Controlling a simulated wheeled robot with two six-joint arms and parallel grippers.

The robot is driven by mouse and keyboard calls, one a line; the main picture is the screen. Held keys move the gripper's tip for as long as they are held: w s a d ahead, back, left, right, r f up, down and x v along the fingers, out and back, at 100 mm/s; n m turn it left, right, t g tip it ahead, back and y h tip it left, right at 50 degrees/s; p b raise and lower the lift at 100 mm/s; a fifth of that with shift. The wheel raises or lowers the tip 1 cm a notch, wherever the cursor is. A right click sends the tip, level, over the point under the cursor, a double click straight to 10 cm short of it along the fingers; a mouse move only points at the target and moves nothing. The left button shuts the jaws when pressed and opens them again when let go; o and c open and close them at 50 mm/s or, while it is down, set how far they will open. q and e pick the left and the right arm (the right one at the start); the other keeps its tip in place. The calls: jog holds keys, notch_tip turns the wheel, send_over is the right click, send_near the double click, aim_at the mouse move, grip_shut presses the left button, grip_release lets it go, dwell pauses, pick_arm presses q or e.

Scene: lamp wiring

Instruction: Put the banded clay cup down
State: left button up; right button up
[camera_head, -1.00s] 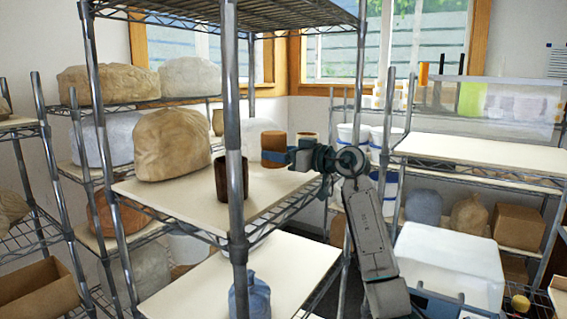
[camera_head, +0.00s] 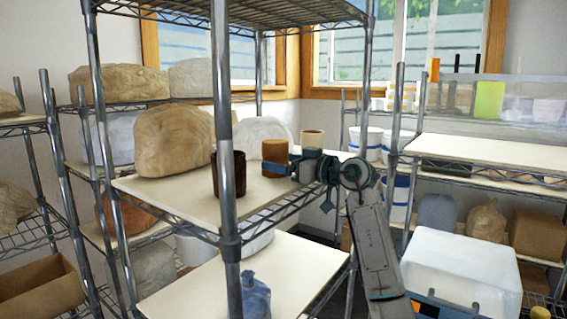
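The banded clay cup (camera_head: 275,151) is orange-brown and upright at the middle shelf board (camera_head: 180,195) of the near wire rack. My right gripper (camera_head: 284,168) comes in from the right, with its fingers around the cup's lower part. It looks shut on the cup. The fingers hide the cup's base, so I cannot tell whether it touches the board. A dark brown cup (camera_head: 229,174) stands to its left, partly behind a rack post. A tan cup (camera_head: 313,139) stands behind and to the right. My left gripper is not in view.
A large wrapped clay lump (camera_head: 174,141) sits on the board's left, with a pale rounded form (camera_head: 262,131) behind. The rack's front post (camera_head: 225,130) rises close to the dark cup. Bare board lies in front of the held cup.

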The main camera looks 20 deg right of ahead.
jog(key=shift+s+d+b, duration=0.15)
jog(key=shift+s+b, duration=0.15)
jog(key=shift+b, duration=0.1)
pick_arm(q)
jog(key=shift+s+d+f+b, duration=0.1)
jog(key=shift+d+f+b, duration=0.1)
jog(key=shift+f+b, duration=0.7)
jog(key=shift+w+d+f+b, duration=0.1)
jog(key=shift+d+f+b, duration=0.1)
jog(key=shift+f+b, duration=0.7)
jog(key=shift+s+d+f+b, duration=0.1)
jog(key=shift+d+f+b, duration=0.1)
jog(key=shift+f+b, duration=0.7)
pick_arm(e)
jog(key=v, duration=1.1)
jog(key=shift+s+r, duration=0.15)
jog(key=shift+r, duration=0.05)
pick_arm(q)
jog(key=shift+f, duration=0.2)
pick_arm(e)
jog(key=shift+d, duration=0.1)
